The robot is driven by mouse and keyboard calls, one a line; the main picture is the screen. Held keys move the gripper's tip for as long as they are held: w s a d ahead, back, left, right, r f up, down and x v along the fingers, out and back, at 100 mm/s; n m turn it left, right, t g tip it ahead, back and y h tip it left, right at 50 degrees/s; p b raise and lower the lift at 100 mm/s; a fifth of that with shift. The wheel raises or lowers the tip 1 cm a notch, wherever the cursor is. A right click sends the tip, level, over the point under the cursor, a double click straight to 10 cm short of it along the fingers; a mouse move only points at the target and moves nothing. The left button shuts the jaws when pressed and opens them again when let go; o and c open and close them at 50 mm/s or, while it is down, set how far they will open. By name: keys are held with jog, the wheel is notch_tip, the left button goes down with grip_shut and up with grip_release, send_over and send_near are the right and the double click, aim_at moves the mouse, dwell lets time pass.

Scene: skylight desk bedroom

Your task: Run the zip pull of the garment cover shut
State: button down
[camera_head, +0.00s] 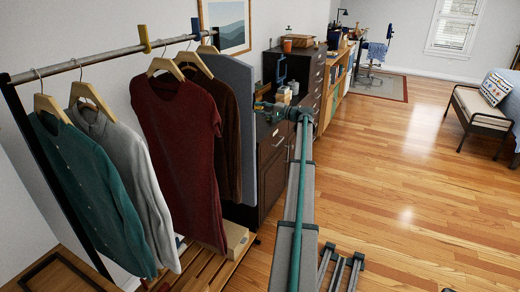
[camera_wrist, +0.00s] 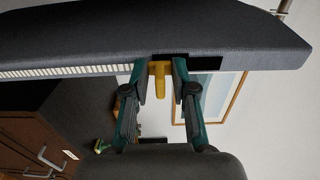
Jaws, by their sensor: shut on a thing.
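The garment cover (camera_head: 238,105) is a grey, flat bag hanging at the far end of the clothes rail in the head view. In the wrist view the cover (camera_wrist: 120,38) runs sideways across the top. A pale row of zip teeth (camera_wrist: 65,71) lies along its edge left of the yellow zip pull (camera_wrist: 161,84); a dark strip lies to the right. My gripper (camera_wrist: 160,70) has its two green fingers on either side of the pull and is shut on it, close to the cover's edge. In the head view my gripper (camera_head: 262,106) is at the cover's right edge; the pull cannot be made out there.
A maroon dress (camera_head: 177,140) and other garments hang left of the cover on the rail (camera_head: 110,55). A dark cabinet (camera_head: 271,160) stands close behind my gripper, with small items on top. A cardboard box (camera_head: 236,240) sits below.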

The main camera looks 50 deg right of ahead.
aim_at(254, 94)
jog(key=shift+r, duration=1.5)
jog(key=shift+r+p, duration=0.6)
jog(key=shift+r, duration=1.25)
jog(key=c, duration=1)
grip_release()
jog(key=shift+c, duration=0.2)
jog(key=shift+f, duration=0.1)
jog(key=v, duration=0.6)
jog(key=shift+b, duration=0.4)
